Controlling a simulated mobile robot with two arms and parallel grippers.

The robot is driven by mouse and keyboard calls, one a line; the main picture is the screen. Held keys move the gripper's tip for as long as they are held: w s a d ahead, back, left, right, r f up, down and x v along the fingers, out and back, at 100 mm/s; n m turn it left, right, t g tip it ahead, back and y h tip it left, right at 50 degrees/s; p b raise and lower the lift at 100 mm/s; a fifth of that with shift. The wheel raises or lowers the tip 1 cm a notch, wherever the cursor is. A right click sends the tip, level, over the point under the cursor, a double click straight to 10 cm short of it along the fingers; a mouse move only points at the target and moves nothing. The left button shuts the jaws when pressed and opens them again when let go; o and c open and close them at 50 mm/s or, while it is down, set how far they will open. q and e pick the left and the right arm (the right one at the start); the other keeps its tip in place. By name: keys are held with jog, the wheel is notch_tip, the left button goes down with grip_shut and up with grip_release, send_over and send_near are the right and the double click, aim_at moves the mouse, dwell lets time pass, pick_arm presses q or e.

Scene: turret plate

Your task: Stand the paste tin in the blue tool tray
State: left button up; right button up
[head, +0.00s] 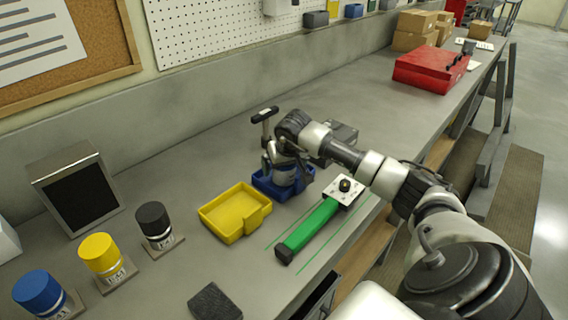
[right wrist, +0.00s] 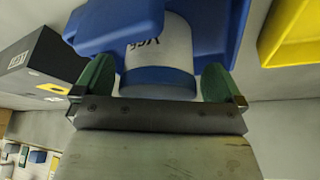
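The blue tool tray (head: 262,184) sits on the bench behind the yellow tray; its blue wall (right wrist: 225,30) fills the top of the right wrist view. A pale tin with a blue band (right wrist: 158,60), apparently the paste tin, stands in it, its label partly cut off. My right gripper (head: 284,170) reaches down over the blue tray. In the right wrist view its two green fingertips (right wrist: 158,82) are on either side of the tin, with a small gap at each side, so it looks open. My left gripper is not in view.
A yellow tray (head: 232,212) stands just in front. A green-handled tool with a white plate (head: 315,225) lies to the right between green lines. Blue, yellow and black-capped tins (head: 100,255) and a dark screen (head: 76,190) stand left. A red toolbox (head: 430,70) is far right.

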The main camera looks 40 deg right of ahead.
jog(key=shift+r, duration=0.2)
jog(key=shift+s+r, duration=0.15)
jog(key=shift+r, duration=0.2)
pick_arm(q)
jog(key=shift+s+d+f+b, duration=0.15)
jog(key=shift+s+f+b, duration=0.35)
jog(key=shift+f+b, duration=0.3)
pick_arm(e)
jog(key=v, duration=1.1)
jog(key=shift+s+a, duration=0.1)
jog(key=shift+s, duration=0.05)
